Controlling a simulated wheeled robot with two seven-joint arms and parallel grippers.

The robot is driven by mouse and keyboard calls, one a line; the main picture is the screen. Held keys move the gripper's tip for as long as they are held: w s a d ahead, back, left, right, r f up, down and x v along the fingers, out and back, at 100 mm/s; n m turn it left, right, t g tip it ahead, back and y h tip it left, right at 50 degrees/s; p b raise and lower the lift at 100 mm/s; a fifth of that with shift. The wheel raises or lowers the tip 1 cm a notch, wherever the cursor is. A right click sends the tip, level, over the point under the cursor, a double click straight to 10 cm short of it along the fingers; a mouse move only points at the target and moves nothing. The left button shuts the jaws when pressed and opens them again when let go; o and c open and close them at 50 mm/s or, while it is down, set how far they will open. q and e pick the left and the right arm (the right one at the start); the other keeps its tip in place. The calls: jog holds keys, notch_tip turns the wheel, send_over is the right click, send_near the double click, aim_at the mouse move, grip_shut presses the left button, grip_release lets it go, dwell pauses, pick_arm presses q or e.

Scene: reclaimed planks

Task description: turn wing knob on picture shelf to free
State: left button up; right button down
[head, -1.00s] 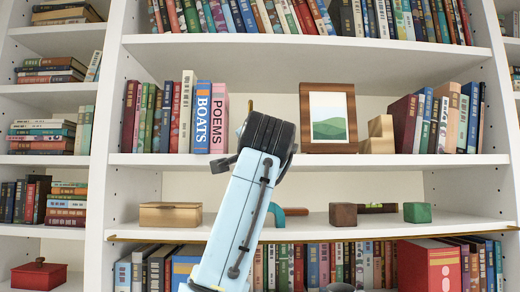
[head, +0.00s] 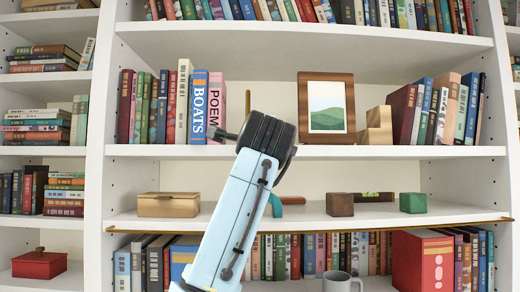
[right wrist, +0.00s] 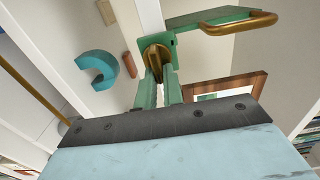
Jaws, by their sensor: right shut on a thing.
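My right arm rises through the middle of the head view, its black wrist in front of the shelf with the framed picture (head: 326,103). Its gripper is hidden there behind the wrist. In the right wrist view my right gripper (right wrist: 158,82) has its green fingers closed on a brass wing knob (right wrist: 155,54). The knob sits at a green plate with a bent brass handle (right wrist: 240,24). In the head view a thin upright brass piece (head: 247,103) shows just above the wrist. The knob itself is hidden there. My left gripper is not in view.
Books (head: 200,107) stand left of the wrist; a stepped wooden block (head: 376,128) stands right of the picture. The shelf below holds a wooden box (head: 169,204), a teal curved piece (right wrist: 98,68), and small blocks (head: 340,204). A grey mug (head: 341,283) stands lower.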

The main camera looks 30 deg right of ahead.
dwell(0.4)
jog(key=c, duration=1.5)
grip_release()
jog(key=b+v, duration=0.5)
jog(key=v, duration=0.8)
jog(key=shift+s, duration=0.25)
